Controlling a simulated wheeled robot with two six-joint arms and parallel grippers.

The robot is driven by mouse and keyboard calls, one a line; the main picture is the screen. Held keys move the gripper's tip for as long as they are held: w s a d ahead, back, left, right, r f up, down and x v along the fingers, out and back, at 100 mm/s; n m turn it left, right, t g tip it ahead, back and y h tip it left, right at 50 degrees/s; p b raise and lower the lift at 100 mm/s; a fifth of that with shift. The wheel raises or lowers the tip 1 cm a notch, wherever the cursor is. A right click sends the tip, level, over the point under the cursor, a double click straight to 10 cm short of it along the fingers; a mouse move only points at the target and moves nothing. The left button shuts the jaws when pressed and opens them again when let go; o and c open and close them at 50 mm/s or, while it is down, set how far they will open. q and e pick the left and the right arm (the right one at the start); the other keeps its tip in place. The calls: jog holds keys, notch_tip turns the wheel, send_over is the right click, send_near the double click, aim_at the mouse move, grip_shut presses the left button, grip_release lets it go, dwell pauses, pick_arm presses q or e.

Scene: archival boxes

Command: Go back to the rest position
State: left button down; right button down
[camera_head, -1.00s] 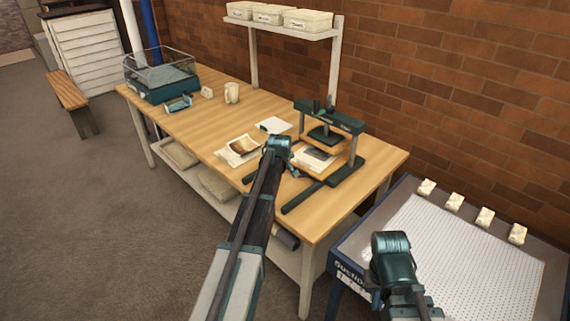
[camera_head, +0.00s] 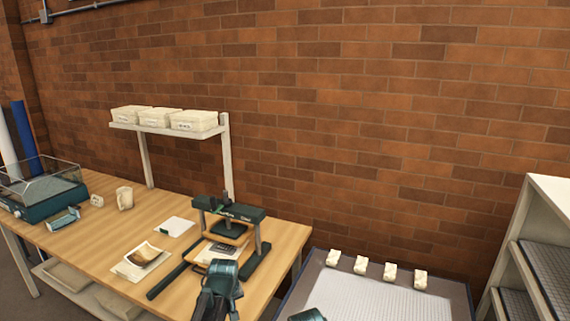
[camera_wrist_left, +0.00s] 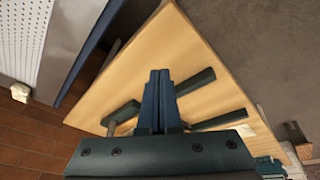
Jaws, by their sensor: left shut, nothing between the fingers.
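My left arm comes up from the bottom edge in the head view, and its dark teal wrist (camera_head: 225,274) shows in front of the book press (camera_head: 228,215) on the wooden table. In the left wrist view my left gripper (camera_wrist_left: 160,73) has its two blue fingers together with nothing between them. It is over or near the wooden table top (camera_wrist_left: 135,75), with dark bars of the press to either side. I cannot tell the gap to the press. Of my right arm only a teal piece (camera_head: 308,315) shows at the bottom edge, and its fingers are out of view.
A shelf carries white boxes (camera_head: 160,117). A perforated suction table (camera_head: 365,300) with white blocks is on the right, beside a rack (camera_head: 545,235).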

pick_arm(q)
jog(key=s+d+m+g, duration=0.1)
jog(key=s+d+m, duration=0.2)
jog(key=s, duration=0.4)
jog(key=s+d+m+g, duration=0.1)
jog(key=s+d+m, duration=0.2)
jog(key=s, duration=0.5)
jog(key=s+d+f+m+g, duration=0.1)
jog(key=s+d+m+g, duration=0.1)
jog(key=s+d, duration=0.3)
jog(key=s+m, duration=0.1)
jog(key=s, duration=0.2)
jog(key=shift+d, duration=0.25)
